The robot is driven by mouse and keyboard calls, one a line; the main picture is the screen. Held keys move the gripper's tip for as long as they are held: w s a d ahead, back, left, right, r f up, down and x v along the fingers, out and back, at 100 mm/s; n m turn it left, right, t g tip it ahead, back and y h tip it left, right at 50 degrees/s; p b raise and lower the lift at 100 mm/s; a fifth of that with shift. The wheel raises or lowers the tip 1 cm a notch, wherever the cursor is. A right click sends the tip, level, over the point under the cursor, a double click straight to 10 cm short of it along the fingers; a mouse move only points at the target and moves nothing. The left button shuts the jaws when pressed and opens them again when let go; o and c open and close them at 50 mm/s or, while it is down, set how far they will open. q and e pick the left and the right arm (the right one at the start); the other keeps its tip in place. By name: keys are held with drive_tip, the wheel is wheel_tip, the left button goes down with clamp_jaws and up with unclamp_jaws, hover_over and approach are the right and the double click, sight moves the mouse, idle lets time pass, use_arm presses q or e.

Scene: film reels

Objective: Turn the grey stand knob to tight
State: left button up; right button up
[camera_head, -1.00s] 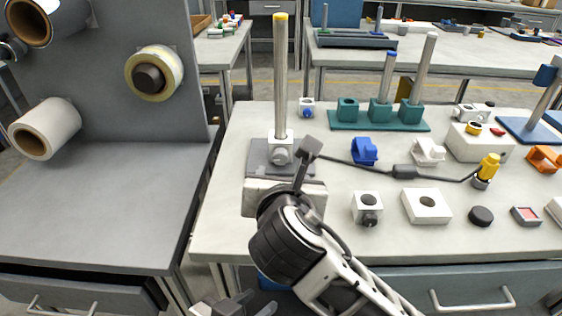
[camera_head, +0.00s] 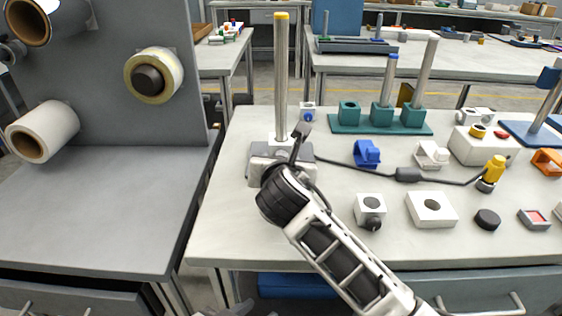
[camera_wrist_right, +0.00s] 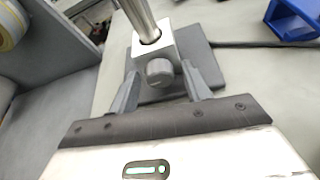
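The grey stand knob (camera_wrist_right: 160,72) is a short ribbed cylinder on the front of the white clamp block (camera_wrist_right: 143,47), at the foot of the metal post (camera_head: 281,80) with a yellow top. The post stands upright on a dark grey base plate (camera_wrist_right: 196,50). My right gripper (camera_wrist_right: 160,75) is open, one finger on each side of the knob, with gaps visible between fingers and knob. In the head view the right gripper and wrist hide the knob. I cannot read any tight mark. My left gripper (camera_head: 238,309) only just shows at the bottom edge, too cut off to judge.
A black cable (camera_head: 408,174) runs right from near the stand to a yellow plug (camera_head: 493,170). A white block with a knob (camera_head: 370,211), a blue clip (camera_head: 366,153) and a teal rack (camera_head: 381,119) stand right of it. The front-left of the table is clear.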

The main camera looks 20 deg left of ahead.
drive_tip(key=c, duration=0.7)
drive_tip(key=shift+r+p, duration=0.1)
drive_tip(key=shift+p, duration=0.45)
drive_tip(key=shift+c, duration=0.2)
drive_tip(key=shift+d+m+y+p, duration=0.1)
drive_tip(key=shift+m+y+p, duration=0.55)
drive_tip(key=shift+p, duration=0.55)
drive_tip(key=shift+m+y+p, duration=0.55)
drive_tip(key=shift+m+p, duration=0.35)
drive_tip(key=shift+m, duration=0.15)
use_arm(q)
drive_tip(key=shift+w+a+r, duration=0.1)
drive_tip(key=shift+a+r, duration=0.05)
drive_tip(key=shift+r, duration=1.05)
use_arm(e)
drive_tip(key=shift+f+m+y, duration=0.2)
drive_tip(key=shift+m+y, duration=0.2)
drive_tip(key=shift+m, duration=0.2)
use_arm(q)
drive_tip(key=shift+g, duration=0.3)
use_arm(e)
drive_tip(key=o, duration=1)
drive_tip(key=shift+d+f, duration=0.1)
drive_tip(key=shift+d, duration=0.05)
